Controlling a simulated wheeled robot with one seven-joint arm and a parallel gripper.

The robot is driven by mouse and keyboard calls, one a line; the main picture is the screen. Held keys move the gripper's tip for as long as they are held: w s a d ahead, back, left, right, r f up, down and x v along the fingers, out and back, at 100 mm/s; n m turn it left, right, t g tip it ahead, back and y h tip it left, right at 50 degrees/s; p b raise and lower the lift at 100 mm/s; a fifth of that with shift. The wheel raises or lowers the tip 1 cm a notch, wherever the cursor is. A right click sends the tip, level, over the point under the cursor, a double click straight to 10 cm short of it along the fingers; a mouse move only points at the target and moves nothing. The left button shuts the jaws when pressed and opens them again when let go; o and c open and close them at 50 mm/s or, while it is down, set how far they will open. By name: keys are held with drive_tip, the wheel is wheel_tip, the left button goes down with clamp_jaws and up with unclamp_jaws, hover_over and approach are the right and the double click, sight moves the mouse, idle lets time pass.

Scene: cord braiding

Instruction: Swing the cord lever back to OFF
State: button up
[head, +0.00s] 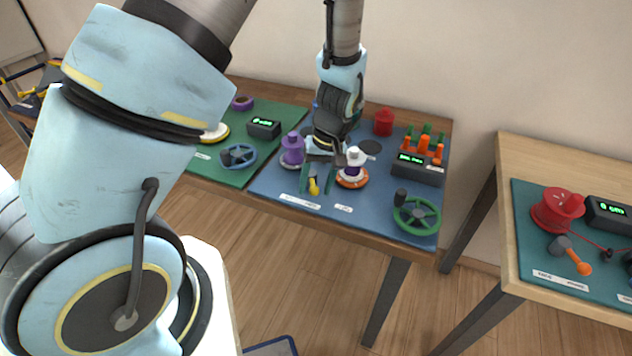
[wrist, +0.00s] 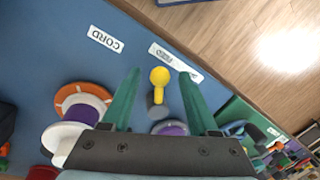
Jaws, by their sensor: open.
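The yellow-tipped lever (head: 313,187) stands near the front edge of the blue mat (head: 375,213). In the wrist view its yellow knob (wrist: 160,76) points toward the white labels, with the grey pivot (wrist: 157,110) behind it. My gripper (head: 318,186) is open above the lever, one green finger on either side of it. The wrist view shows the gripper (wrist: 160,80) with the knob between the fingertips; I cannot tell whether they touch it. One label reads CORD (wrist: 105,39); the other (wrist: 176,61) is too small to read surely. No OFF mark is readable.
An orange-and-white spool (head: 352,177) and a purple spool (head: 292,150) stand close to my gripper. A green handwheel (head: 416,215) and a black display box (head: 417,168) are to the right. Another table (head: 510,200) with a red spool stands across a gap.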

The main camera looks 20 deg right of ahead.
drive_tip(key=shift+c, duration=0.3)
clamp_jaws()
idle(0.3)
